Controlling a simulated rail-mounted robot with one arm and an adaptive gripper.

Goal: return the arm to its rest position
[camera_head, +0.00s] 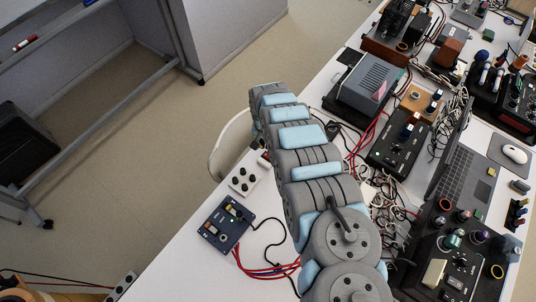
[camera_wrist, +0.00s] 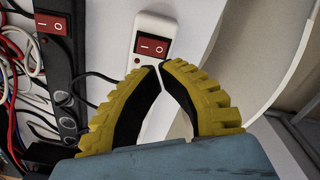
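My arm, grey with light blue pads, stretches over the white table (camera_head: 178,262) from the lower middle to the upper middle of the head view. Its far end hides my gripper there. In the wrist view my gripper (camera_wrist: 160,67) shows two ribbed yellow fingers with black inner faces. Their tips meet, and nothing is seen held between them. Just beyond the tips lies a white switch block (camera_wrist: 154,32) with a red rocker switch. I cannot tell whether the fingers touch it.
A blue control box (camera_head: 225,222) and a white socket block (camera_head: 244,181) lie left of my arm. A grey-topped device (camera_head: 368,84), a black box (camera_head: 398,143), a laptop (camera_head: 462,172) and cables crowd the right. In the wrist view, a black strip (camera_wrist: 62,85) runs along the left.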

